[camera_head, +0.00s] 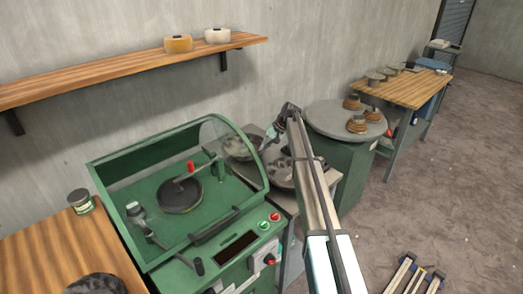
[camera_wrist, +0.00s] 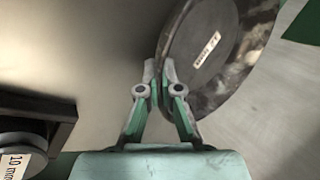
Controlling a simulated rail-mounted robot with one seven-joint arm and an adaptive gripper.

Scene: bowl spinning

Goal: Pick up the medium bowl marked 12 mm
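In the wrist view a dark grey bowl (camera_wrist: 232,75) with a mottled rim fills the upper right. It carries a small white label (camera_wrist: 207,49), whose writing I cannot read, so I cannot confirm the 12 mm mark. My gripper (camera_wrist: 159,72) is at the bowl's left rim, its fingertips close together with the rim between them. In the head view my gripper (camera_head: 271,135) is beside a grey bowl (camera_head: 239,148), partly behind the glass hood. Another grey bowl or dish (camera_head: 280,174) lies nearer, partly hidden by my arm.
A green hooded machine (camera_head: 165,241) stands close left. A green stand with a round grey top (camera_head: 322,114) holding several brown pieces is to the right. In the wrist view a grey part labelled 10 mm (camera_wrist: 15,165) sits lower left. A wall shelf (camera_head: 120,67) is above.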

